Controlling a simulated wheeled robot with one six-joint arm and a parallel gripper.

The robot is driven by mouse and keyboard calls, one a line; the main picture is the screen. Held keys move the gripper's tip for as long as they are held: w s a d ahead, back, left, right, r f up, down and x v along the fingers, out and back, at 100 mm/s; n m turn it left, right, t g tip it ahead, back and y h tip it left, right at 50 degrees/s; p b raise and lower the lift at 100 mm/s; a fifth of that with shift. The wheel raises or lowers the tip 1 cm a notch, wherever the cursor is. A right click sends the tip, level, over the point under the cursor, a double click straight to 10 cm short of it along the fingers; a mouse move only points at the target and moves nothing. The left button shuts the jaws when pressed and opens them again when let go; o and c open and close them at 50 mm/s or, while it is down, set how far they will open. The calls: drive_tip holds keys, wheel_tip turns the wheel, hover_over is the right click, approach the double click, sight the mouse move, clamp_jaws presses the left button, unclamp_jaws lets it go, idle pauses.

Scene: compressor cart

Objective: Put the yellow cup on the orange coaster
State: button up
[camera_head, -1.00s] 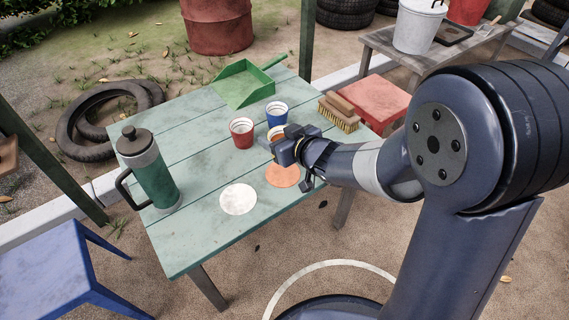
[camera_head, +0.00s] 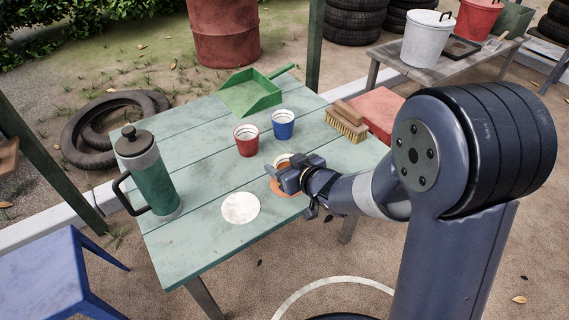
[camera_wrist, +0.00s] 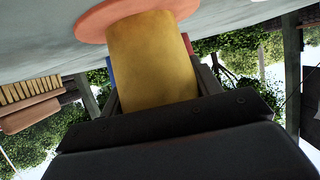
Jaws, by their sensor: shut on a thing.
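The yellow cup (camera_wrist: 152,65) is held between the fingers of my gripper (camera_head: 284,178). In the wrist view, which is upside down, the cup's base is over the orange coaster (camera_wrist: 95,22) and looks on or very close to it; I cannot tell whether they touch. In the head view the cup's pale rim (camera_head: 282,159) shows behind my gripper, and part of the coaster (camera_head: 283,187) shows below it. My gripper hides most of both. The cup looks upright.
A white coaster (camera_head: 240,208) lies left of my gripper. A red cup (camera_head: 246,141) and a blue cup (camera_head: 284,125) stand behind it. A brush (camera_head: 346,123), green dustpan (camera_head: 252,94) and green flask (camera_head: 150,175) are also on the table (camera_head: 200,235).

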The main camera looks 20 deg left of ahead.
drive_tip(key=o, duration=1.1)
drive_tip(key=shift+c, duration=0.2)
drive_tip(key=shift+r, duration=0.15)
drive_tip(key=p+v, duration=0.4)
drive_tip(key=v, duration=0.8)
drive_tip(key=shift+a, duration=0.1)
drive_tip(key=b+x, duration=0.3)
drive_tip(key=x, duration=0.9)
drive_tip(key=shift+b, duration=0.4)
drive_tip(key=shift+r+p, duration=0.9)
drive_tip(key=shift+r, duration=0.55)
